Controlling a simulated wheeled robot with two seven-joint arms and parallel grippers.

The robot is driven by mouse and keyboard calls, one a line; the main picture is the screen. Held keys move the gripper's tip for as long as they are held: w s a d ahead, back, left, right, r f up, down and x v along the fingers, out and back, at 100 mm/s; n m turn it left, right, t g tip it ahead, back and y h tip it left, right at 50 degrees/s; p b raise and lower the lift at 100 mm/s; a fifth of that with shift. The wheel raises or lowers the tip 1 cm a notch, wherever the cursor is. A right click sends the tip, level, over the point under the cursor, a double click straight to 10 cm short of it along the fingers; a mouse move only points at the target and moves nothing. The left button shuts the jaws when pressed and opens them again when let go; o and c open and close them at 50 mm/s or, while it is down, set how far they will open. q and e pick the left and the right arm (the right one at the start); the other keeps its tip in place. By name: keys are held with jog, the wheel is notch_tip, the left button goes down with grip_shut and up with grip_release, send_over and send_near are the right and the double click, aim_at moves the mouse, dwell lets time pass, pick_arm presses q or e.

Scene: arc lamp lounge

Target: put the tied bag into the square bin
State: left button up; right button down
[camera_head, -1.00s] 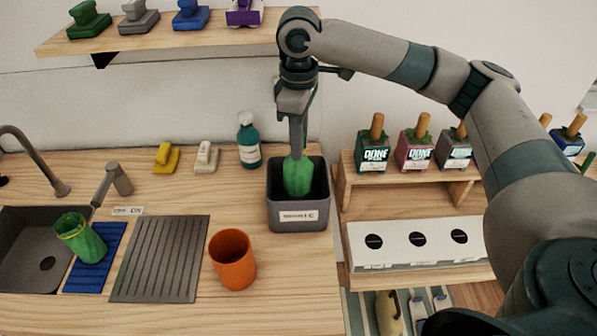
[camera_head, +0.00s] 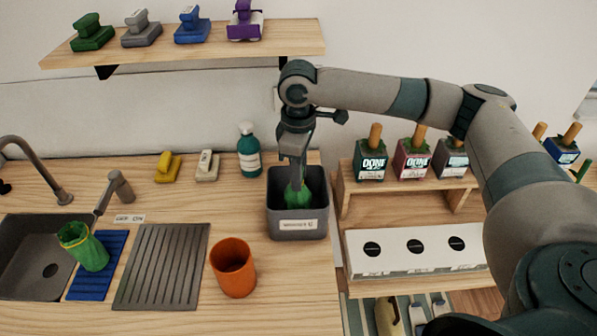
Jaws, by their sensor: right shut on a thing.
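The tied bag (camera_head: 298,195) is green and sits low inside the square bin, its lower part hidden behind the front wall. The square bin (camera_head: 298,227) is dark grey with a white label and stands at the right end of the wooden counter. My right gripper (camera_head: 296,180) points down into the bin from above and is shut on the top of the bag. The fingertips are partly hidden by the bag and the bin. My left gripper is not in view.
An orange cup (camera_head: 233,268) stands left of the bin, and a teal bottle (camera_head: 249,150) behind it. A ribbed grey mat (camera_head: 160,265), a green cup (camera_head: 84,246) and a sink (camera_head: 40,270) lie further left. A wooden shelf (camera_head: 300,38) hangs above.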

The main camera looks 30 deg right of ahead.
jog(key=shift+f+p, duration=0.3)
jog(key=shift+f, duration=0.3)
jog(key=c, duration=1.6)
grip_release()
jog(key=shift+r, duration=0.1)
jog(key=shift+r+b, duration=0.45)
jog(key=shift+b, duration=0.05)
notch_tip(320, 180, up, 11)
jog(key=b, duration=0.3)
jog(key=shift+r, duration=0.6)
